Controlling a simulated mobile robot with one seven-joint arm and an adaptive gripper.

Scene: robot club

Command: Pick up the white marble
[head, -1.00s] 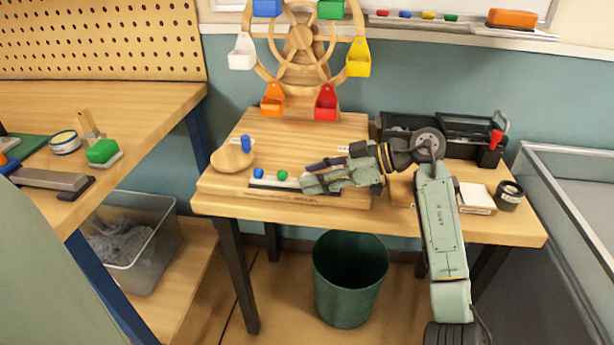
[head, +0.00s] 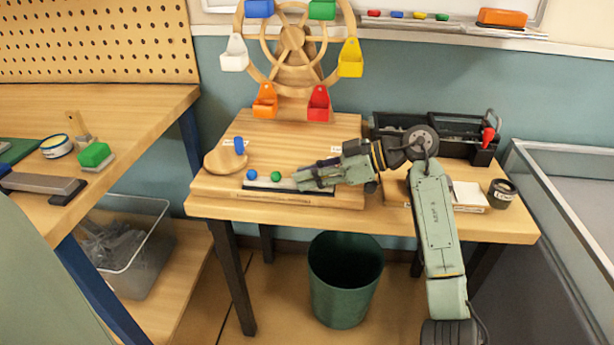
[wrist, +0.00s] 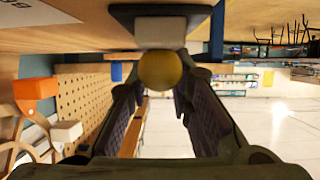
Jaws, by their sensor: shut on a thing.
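A blue marble (head: 252,174) and a green marble (head: 276,176) sit on the dark tray (head: 262,187) near the front of the wooden base. My gripper (head: 299,180) is low at the tray's right part, just right of the green marble. In the wrist view a yellow marble (wrist: 160,69) lies between the fingertips of my gripper (wrist: 160,85), which are shut on it. A dark holder with a pale inside (wrist: 160,30) is right beside it. I cannot make out a white marble; the fingers hide part of the tray.
A wooden wheel (head: 293,40) with coloured buckets, one of them white (head: 234,54), stands behind the base. A wooden piece with a blue peg (head: 226,158) is at left. A black toolbox (head: 440,135) stands back right. A green bin (head: 345,280) is below the table.

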